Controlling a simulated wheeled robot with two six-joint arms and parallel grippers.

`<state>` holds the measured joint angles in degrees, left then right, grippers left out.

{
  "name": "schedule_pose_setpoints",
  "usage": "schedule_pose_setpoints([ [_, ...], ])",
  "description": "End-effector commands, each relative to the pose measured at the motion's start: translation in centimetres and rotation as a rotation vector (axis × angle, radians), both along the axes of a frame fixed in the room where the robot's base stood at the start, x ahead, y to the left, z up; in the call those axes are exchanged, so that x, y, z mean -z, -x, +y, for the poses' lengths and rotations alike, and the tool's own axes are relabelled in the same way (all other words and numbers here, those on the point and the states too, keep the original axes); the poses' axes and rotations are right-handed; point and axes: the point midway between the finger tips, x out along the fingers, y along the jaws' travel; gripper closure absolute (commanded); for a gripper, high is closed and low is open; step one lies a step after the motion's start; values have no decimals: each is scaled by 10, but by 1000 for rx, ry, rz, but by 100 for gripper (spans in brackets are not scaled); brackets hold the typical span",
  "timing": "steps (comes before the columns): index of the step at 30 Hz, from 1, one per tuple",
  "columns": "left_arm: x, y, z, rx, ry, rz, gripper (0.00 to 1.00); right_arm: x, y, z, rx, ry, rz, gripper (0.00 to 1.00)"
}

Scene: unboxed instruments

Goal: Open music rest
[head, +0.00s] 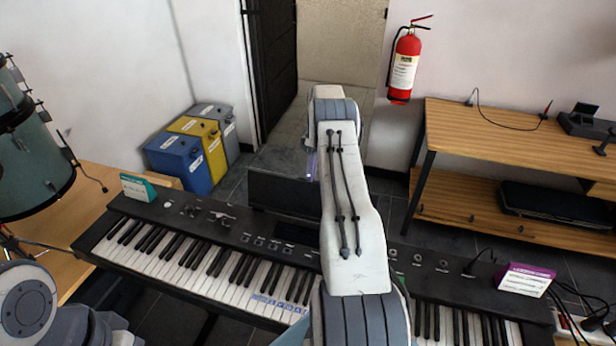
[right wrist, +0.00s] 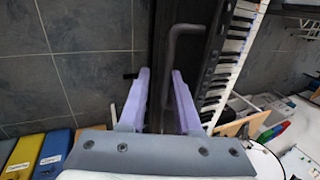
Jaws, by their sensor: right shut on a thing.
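The music rest (head: 283,194) is a dark flat panel at the back edge of the black keyboard (head: 172,212). It looks raised at a slant; my right arm hides its right part. My right gripper (head: 312,164) is mostly behind my arm in the head view, with a bit of a purple finger showing beside the panel's upper edge. In the right wrist view, the purple fingers (right wrist: 163,100) stand on either side of the dark panel edge (right wrist: 160,60) and are shut on it. My left arm's links show at the lower left, but its gripper is out of view.
Blue, yellow and grey bins (head: 200,145) stand behind the keyboard on the left. A teal box (head: 138,187) and a purple-and-white box (head: 525,280) sit on the keyboard's ends. A wooden shelf (head: 500,150) stands at the right, with a fire extinguisher (head: 404,65) on the wall.

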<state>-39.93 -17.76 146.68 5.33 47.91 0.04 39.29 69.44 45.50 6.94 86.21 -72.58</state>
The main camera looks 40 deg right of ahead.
Motion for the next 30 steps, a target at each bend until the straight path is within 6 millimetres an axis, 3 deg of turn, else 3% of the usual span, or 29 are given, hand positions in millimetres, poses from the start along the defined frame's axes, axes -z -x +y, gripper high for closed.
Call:
schedule_pose_setpoints([
  [1, 2, 0, 0, 0, 0, 0, 50, 8, -1, -12, 6, 33, -20, 100],
  [11, 2, 0, 0, 0, 0, 0, 50, 8, -1, -12, 7, 34, -19, 100],
  [12, 2, 0, 0, 0, 0, 0, 50, 8, -1, -12, 7, 34, -19, 61],
  [13, 2, 0, 0, 0, 0, 0, 50, 9, -1, -12, 7, 33, -18, 58],
  [30, 1, 0, 0, 0, 0, 0, 50, 5, -6, -6, 0, 33, -24, 58],
])
